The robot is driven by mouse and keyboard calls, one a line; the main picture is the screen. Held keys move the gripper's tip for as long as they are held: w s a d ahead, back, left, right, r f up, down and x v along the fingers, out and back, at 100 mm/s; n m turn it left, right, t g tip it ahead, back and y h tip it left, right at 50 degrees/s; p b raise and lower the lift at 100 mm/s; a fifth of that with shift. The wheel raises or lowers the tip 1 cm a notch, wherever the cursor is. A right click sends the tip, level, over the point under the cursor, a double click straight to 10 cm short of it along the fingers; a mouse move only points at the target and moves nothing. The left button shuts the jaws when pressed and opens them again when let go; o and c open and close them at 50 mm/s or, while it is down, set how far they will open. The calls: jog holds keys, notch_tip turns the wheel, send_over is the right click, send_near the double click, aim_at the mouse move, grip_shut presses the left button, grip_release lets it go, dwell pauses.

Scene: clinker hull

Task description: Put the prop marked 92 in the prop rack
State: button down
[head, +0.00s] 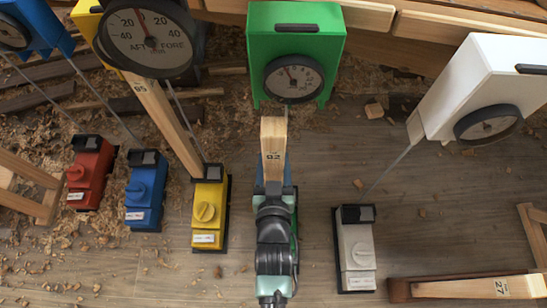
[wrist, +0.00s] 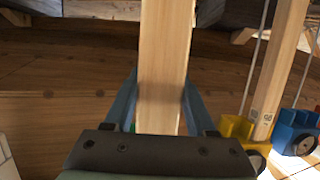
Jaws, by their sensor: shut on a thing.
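The prop marked 92 (head: 273,140) is a pale wooden bar. My gripper (head: 273,183) is shut on it, with the marked end beyond the fingers in the head view. In the wrist view the prop (wrist: 163,70) runs upward between the two blue-grey fingers of my gripper (wrist: 160,105). Its far end leaves the picture. At the lower right of the head view a brown wooden piece (head: 399,290) holds or lies under a prop marked 27 (head: 465,288). I cannot tell whether this is the prop rack.
A prop marked 65 (head: 158,115) slants up from the yellow floor unit (head: 210,212). Red (head: 90,175), blue (head: 145,195) and white (head: 355,250) floor units stand around. A green dial box (head: 295,35) is ahead of my gripper.

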aim_at(274, 156)
jog(key=shift+w+r, duration=0.1)
jog(key=shift+r, duration=0.2)
jog(key=shift+r+p, duration=2.05)
jog(key=shift+p, duration=0.15)
jog(key=shift+w+r+p, duration=0.2)
jog(key=shift+r+p, duration=0.85)
jog(key=shift+r, duration=0.35)
jog(key=shift+s+f+p, duration=0.2)
jog(key=shift+s+p, duration=0.4)
jog(key=shift+s, duration=1.35)
jog(key=shift+s+f+p, duration=0.15)
jog(key=shift+s+p, duration=0.45)
jog(key=shift+s, duration=1.35)
jog(key=s+p, duration=0.1)
jog(key=s, duration=0.4)
jog(key=shift+s, duration=0.35)
